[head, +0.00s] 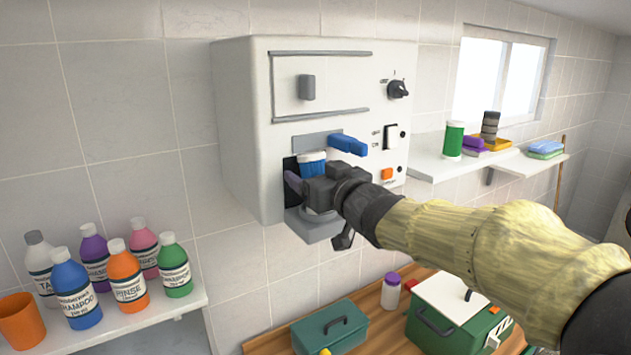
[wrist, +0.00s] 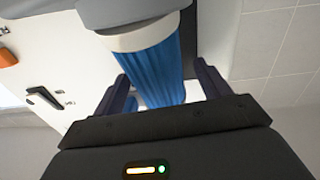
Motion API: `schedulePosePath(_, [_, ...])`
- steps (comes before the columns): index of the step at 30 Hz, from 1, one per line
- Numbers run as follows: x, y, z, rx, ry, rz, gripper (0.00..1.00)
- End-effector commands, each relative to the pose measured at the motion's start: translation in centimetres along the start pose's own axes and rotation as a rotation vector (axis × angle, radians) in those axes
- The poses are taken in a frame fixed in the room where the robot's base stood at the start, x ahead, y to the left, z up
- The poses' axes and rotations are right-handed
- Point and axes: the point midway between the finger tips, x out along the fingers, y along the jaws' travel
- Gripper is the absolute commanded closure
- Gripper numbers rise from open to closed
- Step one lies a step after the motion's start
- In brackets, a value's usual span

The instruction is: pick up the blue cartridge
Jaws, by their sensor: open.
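The blue cartridge (head: 312,166), ribbed with a pale end band, stands in the dark recess low on the front of the white wall unit (head: 240,130). In the wrist view the blue cartridge (wrist: 155,65) lies between the two dark fingers of my gripper (wrist: 165,82). In the head view my gripper (head: 308,182) reaches into the recess from the right and hides the cartridge's lower part. The fingers are open, one on each side of the cartridge. A gap shows beside the right finger in the wrist view; contact on the left is unclear.
A blue lever (head: 348,144) juts out just above my gripper, and a grey ledge (head: 315,228) sits below the recess. A knob (head: 398,89) and switch (head: 391,137) are to the right. Bottles stand on a shelf (head: 150,310) at left; boxes are below.

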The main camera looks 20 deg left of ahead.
Motion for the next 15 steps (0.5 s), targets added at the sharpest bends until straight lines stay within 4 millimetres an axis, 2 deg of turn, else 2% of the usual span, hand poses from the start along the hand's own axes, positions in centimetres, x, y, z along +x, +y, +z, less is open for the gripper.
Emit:
schedulePosePath(8, [-0.02,-0.01,0.01,0.000,0.000,0.000,0.27])
schedulePosePath(15, [-0.02,-0.02,0.01,0.000,0.000,0.000,0.74])
